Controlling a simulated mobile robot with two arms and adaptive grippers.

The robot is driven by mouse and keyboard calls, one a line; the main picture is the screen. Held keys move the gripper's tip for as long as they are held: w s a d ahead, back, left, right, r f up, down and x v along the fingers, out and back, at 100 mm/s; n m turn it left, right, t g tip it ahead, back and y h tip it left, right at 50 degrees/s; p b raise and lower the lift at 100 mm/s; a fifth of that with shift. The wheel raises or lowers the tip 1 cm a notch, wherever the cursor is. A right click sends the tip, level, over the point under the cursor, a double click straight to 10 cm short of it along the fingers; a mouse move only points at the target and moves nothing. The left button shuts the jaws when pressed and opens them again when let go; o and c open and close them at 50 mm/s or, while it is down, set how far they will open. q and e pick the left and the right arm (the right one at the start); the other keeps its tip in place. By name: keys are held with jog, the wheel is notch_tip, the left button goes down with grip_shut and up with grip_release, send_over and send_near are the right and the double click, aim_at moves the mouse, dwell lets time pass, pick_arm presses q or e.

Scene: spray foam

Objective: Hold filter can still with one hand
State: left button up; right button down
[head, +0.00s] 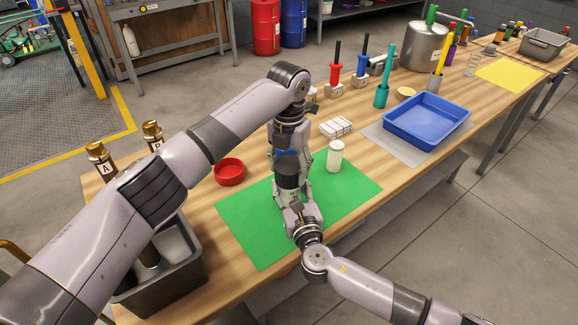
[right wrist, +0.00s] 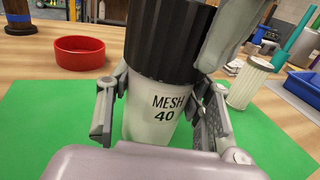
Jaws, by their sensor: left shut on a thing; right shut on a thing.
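The filter can (right wrist: 160,118) is a white cup-shaped body marked "MESH 40" with a black ribbed cap (right wrist: 168,42). It stands upright over the green mat. In the head view the black cap (head: 287,175) shows between my two grippers, and the white body is mostly hidden. My right gripper (head: 298,207) is shut on the can body, with one finger on each side in the right wrist view. My left gripper (head: 287,155) comes down from above and is shut on the black cap; a grey finger lies against the cap's right side in the right wrist view.
A green mat (head: 245,235) lies under the can. A white cylinder (head: 335,157) stands on it to the right, and a red bowl (head: 229,172) sits to the left. White blocks (head: 336,127), a blue tray (head: 427,122) and a grey bin (head: 190,285) are around.

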pick_arm(q)
jog(key=o, duration=1.1)
jog(key=shift+o, duration=0.2)
jog(key=shift+r, duration=2.3)
pick_arm(e)
jog(key=shift+r, duration=0.1)
